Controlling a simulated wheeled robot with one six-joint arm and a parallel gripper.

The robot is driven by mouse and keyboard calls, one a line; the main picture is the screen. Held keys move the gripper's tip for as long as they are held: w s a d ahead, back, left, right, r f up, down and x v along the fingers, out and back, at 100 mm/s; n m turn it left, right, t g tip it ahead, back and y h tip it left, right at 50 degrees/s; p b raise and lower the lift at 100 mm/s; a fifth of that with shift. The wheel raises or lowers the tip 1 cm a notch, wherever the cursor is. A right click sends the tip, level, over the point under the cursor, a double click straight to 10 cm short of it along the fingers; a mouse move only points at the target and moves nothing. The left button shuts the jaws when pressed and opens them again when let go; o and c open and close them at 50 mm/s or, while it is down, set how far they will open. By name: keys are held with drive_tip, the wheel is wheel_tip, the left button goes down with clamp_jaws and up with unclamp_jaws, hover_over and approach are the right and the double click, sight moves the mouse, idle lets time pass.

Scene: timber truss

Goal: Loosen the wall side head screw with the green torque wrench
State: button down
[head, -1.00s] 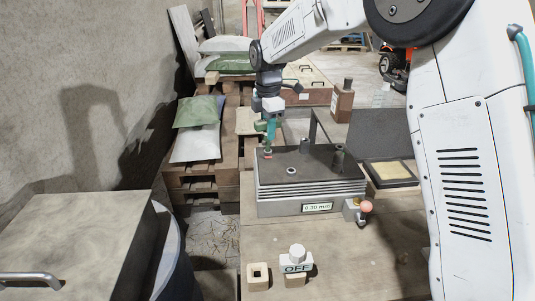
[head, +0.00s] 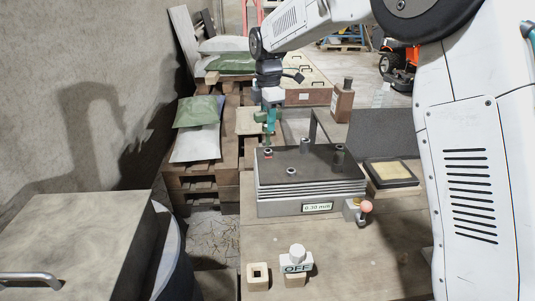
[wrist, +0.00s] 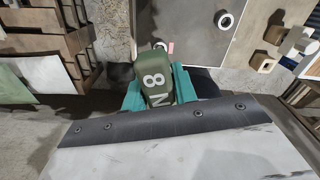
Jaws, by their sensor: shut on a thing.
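The green torque wrench (wrist: 157,80), marked with a white 8 and a letter, is clasped between the teal fingers of my gripper (wrist: 160,92). In the head view my gripper (head: 270,120) hangs over the left rear corner of the dark-topped block (head: 320,164). The wall side head screw (head: 268,153), a pale ring with a red mark, stands on that corner. The wrench is above the screw and appears apart from it. In the wrist view a pink mark (wrist: 170,47) shows just beyond the wrench; the wrench's working tip is hidden.
Other screw heads stand on the block: a front one (head: 291,171), a rear one (head: 305,144) and one at the right (head: 339,152). A display (head: 317,207) and an orange-knobbed lever (head: 363,208) are at its front. An OFF switch (head: 296,265) and wooden socket (head: 258,276) stand nearer.

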drive_tip(key=shift+r, duration=0.15)
drive_tip(key=shift+r, duration=1.95)
drive_tip(key=m, duration=0.4)
drive_tip(key=shift+m, duration=1)
drive_tip(key=m, duration=0.2)
drive_tip(key=shift+m, duration=0.4)
drive_tip(key=m, duration=0.3)
